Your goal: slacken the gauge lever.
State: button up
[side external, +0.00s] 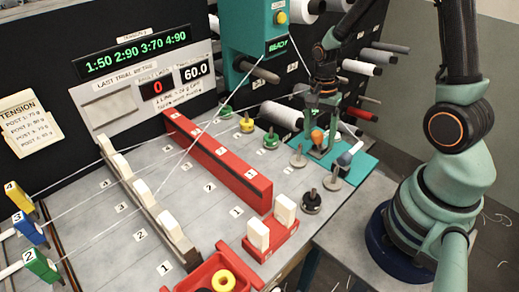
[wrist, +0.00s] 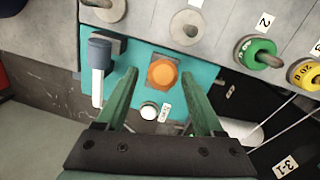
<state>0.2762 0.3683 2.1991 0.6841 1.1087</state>
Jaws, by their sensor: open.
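A teal plate (side external: 351,176) at the right of the board carries an orange knob (side external: 317,136) and a blue-grey and white handle (side external: 350,154). Which of these is the gauge lever I cannot tell from any label. My gripper (side external: 322,128) is open above the plate. In the wrist view, the orange knob (wrist: 162,72) lies between my two fingertips (wrist: 160,74), with a gap on each side. The blue-grey and white handle (wrist: 99,65) is left of my left finger. A white button (wrist: 149,110) is on the plate below the knob.
Dark and grey posted weights (side external: 311,202) stand left of the plate, with green and yellow ones (side external: 247,123) behind. A long red bar (side external: 217,159) crosses the board. Threads run from the left. Spools (side external: 281,115) stick out behind my gripper. A red tray (side external: 222,274) is in front.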

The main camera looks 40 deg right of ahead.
notch_tip(320, 180, up, 12)
jog(key=w, duration=0.1)
jog(key=shift+d+f, duration=0.2)
jog(key=shift+f, duration=0.05)
jog(key=shift+w, duration=0.1)
jog(key=s+a+r+n+t, duration=0.3)
jog(key=a+r+n+t, duration=0.5)
jog(key=n, duration=0.8)
jog(key=w+d+f+m+g, duration=0.1)
jog(key=d+f+m+g, duration=0.1)
jog(key=m, duration=0.3)
jog(key=d+f+m+g, duration=0.2)
jog(key=f+m+g, duration=0.1)
jog(key=m, duration=0.2)
jog(key=w+d+f+m+g, duration=0.1)
jog(key=d+f+m+g, duration=0.1)
jog(key=m, duration=0.4)
jog(key=shift+w+d+f+g, duration=0.2)
jog(key=shift+w+f+g, duration=0.1)
jog(key=shift+f, duration=0.35)
jog(key=f, duration=0.8)
jog(key=s+f, duration=0.1)
jog(key=f, duration=0.3)
jog(key=shift+d, duration=0.1)
grip_shut()
